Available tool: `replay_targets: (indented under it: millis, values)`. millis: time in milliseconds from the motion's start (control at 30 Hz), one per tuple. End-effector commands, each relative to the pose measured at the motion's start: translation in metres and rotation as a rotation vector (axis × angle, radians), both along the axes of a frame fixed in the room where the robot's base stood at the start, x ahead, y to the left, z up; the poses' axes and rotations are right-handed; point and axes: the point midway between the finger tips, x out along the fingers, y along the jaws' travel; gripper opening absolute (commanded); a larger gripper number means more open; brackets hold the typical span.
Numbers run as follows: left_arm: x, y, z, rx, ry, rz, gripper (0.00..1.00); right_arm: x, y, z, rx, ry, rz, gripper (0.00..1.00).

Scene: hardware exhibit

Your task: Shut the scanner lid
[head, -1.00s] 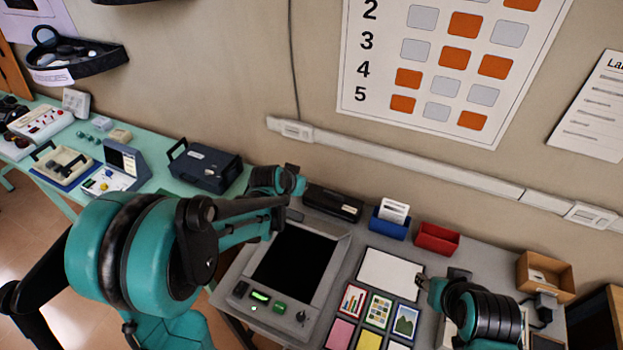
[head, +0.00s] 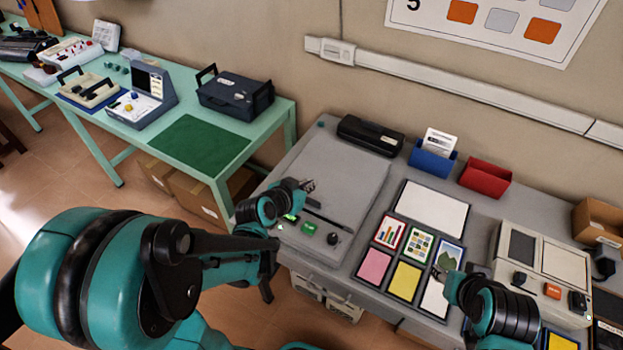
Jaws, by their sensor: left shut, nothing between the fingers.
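The scanner (head: 283,236) sits on the grey table, with its controls along the front edge. Its grey lid (head: 335,175) lies flat over the bed, and no black glass shows. My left gripper (head: 309,186) is shut and empty, over the front left part of the lid near the controls. I cannot tell whether it touches the lid. My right gripper (head: 441,266) is low over the picture cards, right of the scanner; its fingers are too small to read.
A black device (head: 370,135), a blue card holder (head: 432,160) and a red bin (head: 485,178) stand behind. A board of coloured cards (head: 405,275) lies right of the scanner. A green table (head: 270,118) with instruments is at the left.

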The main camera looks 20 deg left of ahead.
Motion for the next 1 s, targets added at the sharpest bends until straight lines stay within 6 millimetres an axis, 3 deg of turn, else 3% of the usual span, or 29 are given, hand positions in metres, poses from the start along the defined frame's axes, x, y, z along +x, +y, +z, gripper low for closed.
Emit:
replay_targets:
  millis: [33, 100, 400, 633, 1000]
  values:
    - [-0.004, 0.001, -0.02, 0.0, 0.0, 0.001, 0.0, 0.0, 0.0, -0.019, 0.0, 0.0, 0.0, 0.4]
    - [-0.007, 0.002, -0.033, 0.001, 0.0, 0.001, 0.0, 0.0, 0.0, -0.03, 0.0, 0.0, 0.0, 0.4]
    - [-0.015, 0.003, -0.07, 0.0, 0.0, 0.0, 0.0, 0.0, 0.0, -0.062, 0.0, 0.0, 0.0, 0.4]
    - [-0.016, 0.003, -0.079, 0.001, 0.004, -0.003, 0.0, 0.0, 0.0, -0.069, 0.0, 0.0, 0.0, 0.4]
    - [-0.014, 0.003, -0.078, 0.0, -0.001, 0.0, 0.0, 0.0, 0.0, -0.069, 0.0, 0.0, 0.0, 0.4]
